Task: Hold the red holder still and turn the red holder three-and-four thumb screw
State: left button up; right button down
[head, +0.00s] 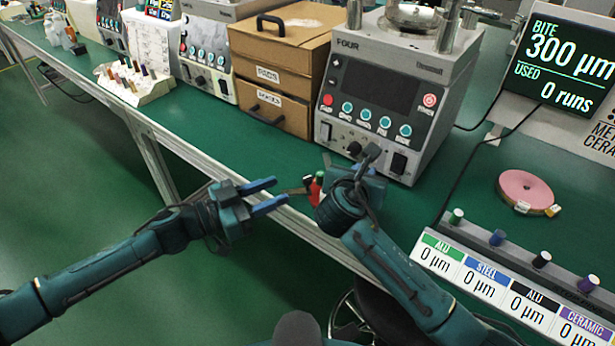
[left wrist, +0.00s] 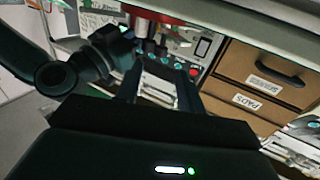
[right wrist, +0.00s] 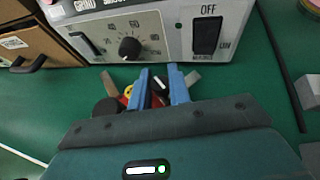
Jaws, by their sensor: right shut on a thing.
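The red holder (head: 316,190) is a small red piece with dark and green parts at the table's front edge, in front of the machine marked FOUR. My right gripper is shut on it. In the right wrist view, red parts of the holder (right wrist: 157,87) show between and beside the blue fingers, with a yellow spot at the left. The fingers hide much of it. I cannot tell which small part is the three-and-four thumb screw. My left gripper (head: 264,194) is open and empty, left of the holder and apart from it, fingers pointing toward it.
The FOUR machine (head: 385,95) stands just behind the holder, with brown drawers (head: 275,70) to its left. A pink disc (head: 525,190) and a labelled rack (head: 478,268) with several knobs lie at the right. A holder tray (head: 135,83) stands far left. Green table is bare between.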

aim_at(307, 177)
pick_arm(q)
jog(key=x, duration=0.8)
jog(key=shift+w+d, duration=0.1)
jog(key=shift+d, duration=0.2)
jog(key=shift+c, duration=0.6)
grip_shut()
